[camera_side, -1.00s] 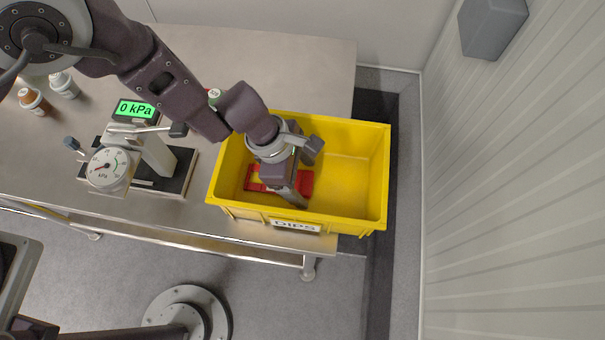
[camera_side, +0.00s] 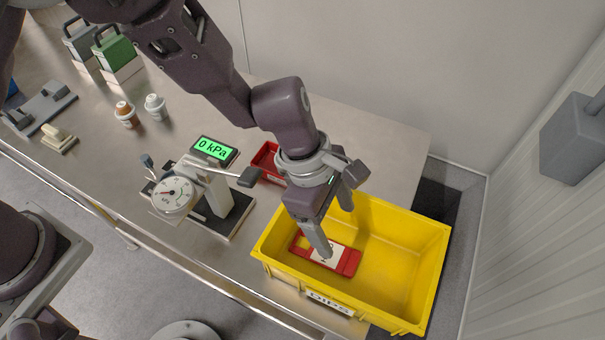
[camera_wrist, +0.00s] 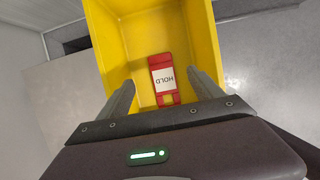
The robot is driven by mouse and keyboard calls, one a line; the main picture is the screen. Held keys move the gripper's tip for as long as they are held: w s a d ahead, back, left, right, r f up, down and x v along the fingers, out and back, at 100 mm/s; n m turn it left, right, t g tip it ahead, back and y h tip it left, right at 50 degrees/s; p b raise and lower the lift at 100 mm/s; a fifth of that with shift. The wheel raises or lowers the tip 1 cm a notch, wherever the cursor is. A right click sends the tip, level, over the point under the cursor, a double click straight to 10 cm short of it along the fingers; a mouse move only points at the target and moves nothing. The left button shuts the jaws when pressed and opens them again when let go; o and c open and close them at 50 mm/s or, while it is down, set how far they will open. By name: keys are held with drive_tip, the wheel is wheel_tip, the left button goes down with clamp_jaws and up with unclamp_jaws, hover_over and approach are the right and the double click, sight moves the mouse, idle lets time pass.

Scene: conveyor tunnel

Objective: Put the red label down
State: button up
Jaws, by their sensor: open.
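The red label (camera_side: 326,255) lies flat on the floor of the yellow bin (camera_side: 400,219), near its left end. In the wrist view the red label (camera_wrist: 162,80) shows a white panel reading HOLD. My gripper (camera_side: 325,252) is above it, over the left part of the bin, pointing down. In the wrist view my gripper (camera_wrist: 160,90) has its fingers spread wide on either side of the label, with nothing between them in its grasp. In the side view a finger hides part of the label.
The yellow bin's walls surround the label, and its right half is empty. A gauge stand (camera_side: 176,194) with a 0 kPa display (camera_side: 213,149) stands left of the bin. A small red tray (camera_side: 266,162) is behind it. Two cups (camera_side: 140,110) stand farther left.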

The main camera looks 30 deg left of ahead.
drive_tip(key=s+a+r+m+t+h, duration=0.1)
drive_tip(key=s+a+r+m, duration=0.1)
drive_tip(key=a+r+m, duration=0.55)
drive_tip(key=s+a+r+m+t, duration=0.1)
drive_tip(key=a+r+m+t, duration=0.15)
drive_tip(key=a+r, duration=0.95)
drive_tip(key=s+a+r+m+t+y, duration=0.1)
drive_tip(key=s+a+r+m+y, duration=0.1)
drive_tip(key=s+a+m, duration=0.2)
drive_tip(key=s+a+r+m+t+y, duration=0.1)
drive_tip(key=s+a+r+m+y, duration=0.1)
drive_tip(key=s+a, duration=0.6)
drive_tip(key=shift+a+r+m+y, duration=0.35)
drive_tip(key=shift+a+m+y, duration=0.2)
drive_tip(key=shift+m, duration=0.45)
